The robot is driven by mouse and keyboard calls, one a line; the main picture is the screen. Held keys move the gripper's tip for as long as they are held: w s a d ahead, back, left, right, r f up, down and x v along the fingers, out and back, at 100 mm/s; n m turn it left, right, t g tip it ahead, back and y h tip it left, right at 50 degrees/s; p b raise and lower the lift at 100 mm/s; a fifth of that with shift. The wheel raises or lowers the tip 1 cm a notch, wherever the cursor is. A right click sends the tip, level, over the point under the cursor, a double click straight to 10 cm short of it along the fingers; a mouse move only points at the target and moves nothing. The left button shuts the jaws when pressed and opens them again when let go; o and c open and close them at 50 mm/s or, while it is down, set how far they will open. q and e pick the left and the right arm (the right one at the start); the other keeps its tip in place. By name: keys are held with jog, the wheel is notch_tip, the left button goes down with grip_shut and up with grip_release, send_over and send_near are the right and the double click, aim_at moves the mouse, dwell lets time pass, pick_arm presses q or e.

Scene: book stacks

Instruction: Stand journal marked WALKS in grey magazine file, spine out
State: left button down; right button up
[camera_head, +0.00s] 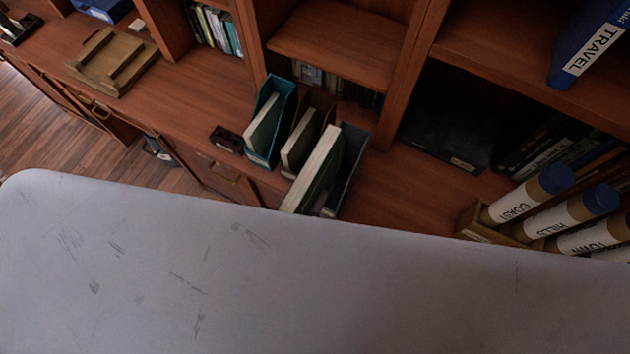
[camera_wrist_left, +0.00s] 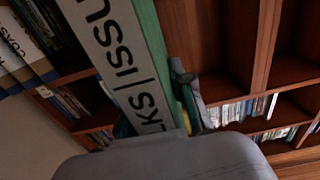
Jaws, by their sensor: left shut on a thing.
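The green journal (camera_head: 318,172) has pale page edges and stands upright, rising above the files around it. In the left wrist view its white spine (camera_wrist_left: 122,60) faces the camera and reads "LKS | ISSU". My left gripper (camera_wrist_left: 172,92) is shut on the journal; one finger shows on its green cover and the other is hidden. The grey magazine file (camera_head: 353,160) shows just right of the journal. The journal overlaps the file, but I cannot tell how deep inside it is. My right gripper is not in view.
A brown file (camera_head: 307,135) and a teal file (camera_head: 277,120), each with a journal, stand to the left. A small dark box (camera_head: 227,139) lies beside them. Labelled tubes (camera_head: 567,212) stand in a wooden rack at right. My pale arm covers the front.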

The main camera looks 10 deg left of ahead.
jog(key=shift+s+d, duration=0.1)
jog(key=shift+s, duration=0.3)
